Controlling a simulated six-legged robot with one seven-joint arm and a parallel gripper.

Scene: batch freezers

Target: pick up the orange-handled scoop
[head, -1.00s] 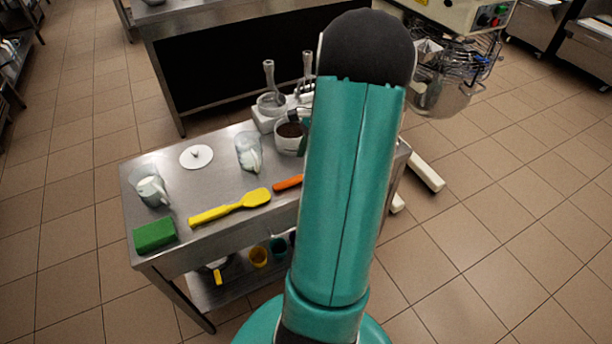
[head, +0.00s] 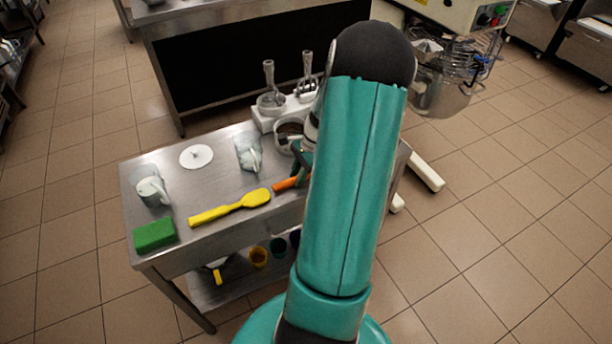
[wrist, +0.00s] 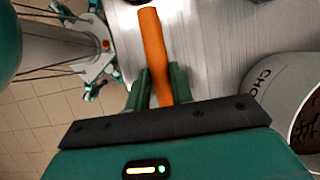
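The orange-handled scoop's handle (head: 285,184) lies near the front edge of the steel table, partly covered by my arm and gripper. In the wrist view the orange handle (wrist: 153,45) runs down between my two green fingers and under the gripper body. My gripper (wrist: 159,78) has its fingers apart, one on each side of the handle, with little or no gap visible. Whether the fingertips reach down to the handle's height is hard to tell. In the head view my gripper (head: 298,170) is at the handle's right part. The scoop's bowl is hidden.
A yellow spatula (head: 230,208) and green sponge (head: 154,236) lie left on the table (head: 215,180). A dark-filled tub (head: 283,143) is close behind my gripper.

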